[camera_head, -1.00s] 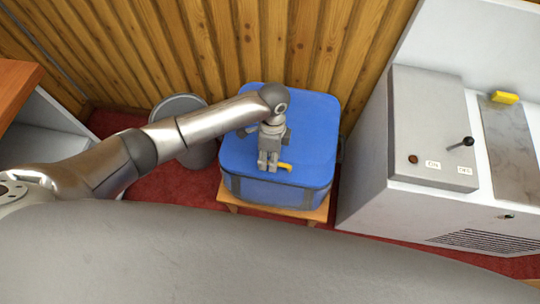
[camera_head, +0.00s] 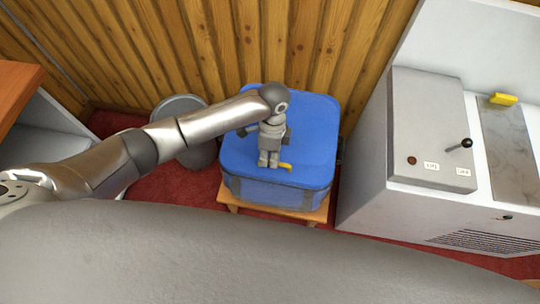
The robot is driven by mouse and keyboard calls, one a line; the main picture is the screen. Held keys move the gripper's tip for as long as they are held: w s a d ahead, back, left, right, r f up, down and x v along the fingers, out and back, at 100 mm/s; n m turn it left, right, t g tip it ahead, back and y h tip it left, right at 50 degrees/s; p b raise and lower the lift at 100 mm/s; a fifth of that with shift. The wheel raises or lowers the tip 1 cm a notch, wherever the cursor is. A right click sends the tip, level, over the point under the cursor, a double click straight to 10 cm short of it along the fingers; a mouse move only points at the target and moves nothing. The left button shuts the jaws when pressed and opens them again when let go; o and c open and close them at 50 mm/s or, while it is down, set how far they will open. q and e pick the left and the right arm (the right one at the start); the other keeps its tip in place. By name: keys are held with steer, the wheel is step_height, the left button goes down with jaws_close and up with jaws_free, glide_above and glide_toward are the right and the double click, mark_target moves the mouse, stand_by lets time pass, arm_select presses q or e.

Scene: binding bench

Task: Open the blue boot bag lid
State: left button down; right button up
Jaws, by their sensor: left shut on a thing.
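The blue boot bag (camera_head: 312,130) stands on a small wooden stool (camera_head: 318,212) against the plank wall. Its lid looks closed. A small yellow tab (camera_head: 286,166) shows near the front edge of the lid. My left gripper (camera_head: 268,164) reaches down over the lid from the left, its fingers at the yellow tab and shut on it, as far as I can see. The fingertips partly hide the tab. My right gripper is not in view.
A grey bin (camera_head: 180,104) stands left of the bag, behind my left arm. A white machine with a grey lever panel (camera_head: 430,120) stands close on the right. A wooden-topped cabinet (camera_head: 16,85) is at the far left. Red carpet covers the floor.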

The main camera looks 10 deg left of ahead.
arm_select(q)
steer(key=w+r+p, duration=0.4)
steer(key=r+p, duration=0.1)
steer(key=r, duration=0.3)
steer(key=w+r+p, duration=0.5)
steer(key=r, duration=0.3)
steer(key=shift+w, duration=0.2)
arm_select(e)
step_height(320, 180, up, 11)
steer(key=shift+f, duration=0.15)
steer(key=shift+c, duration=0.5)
